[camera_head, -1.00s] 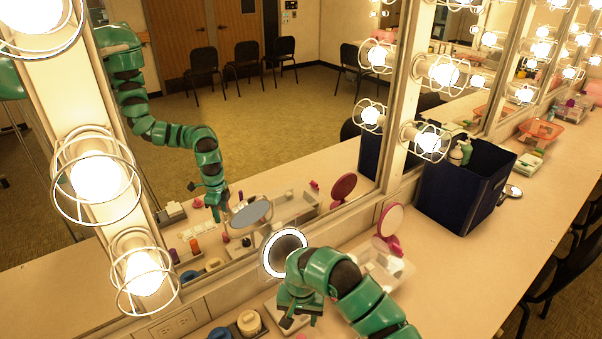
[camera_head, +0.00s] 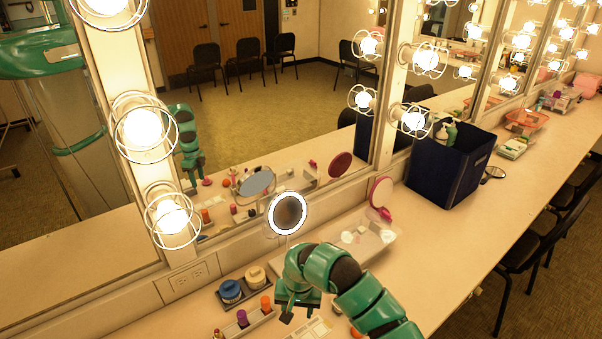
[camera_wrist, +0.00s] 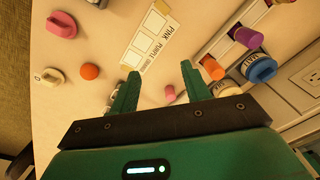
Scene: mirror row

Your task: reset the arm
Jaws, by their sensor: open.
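My green arm (camera_head: 358,290) reaches in from the lower right of the head view, bent down over the counter. My gripper (camera_head: 287,306) points down above the counter, left of the clear tray. In the wrist view my gripper (camera_wrist: 160,70) has its two green fingers spread, with nothing held between them. A labelled card (camera_wrist: 150,38) with pale squares lies beyond the fingertips. Part of the gripper is hidden by the arm in the head view.
An orange cylinder (camera_wrist: 212,68), a purple one (camera_wrist: 246,37) and a blue-lidded jar (camera_wrist: 258,68) stand beside the fingers. An orange ball (camera_wrist: 90,71) and pink piece (camera_wrist: 62,25) lie left. A ring-lit mirror (camera_head: 288,213) and clear tray (camera_head: 362,238) are behind the arm.

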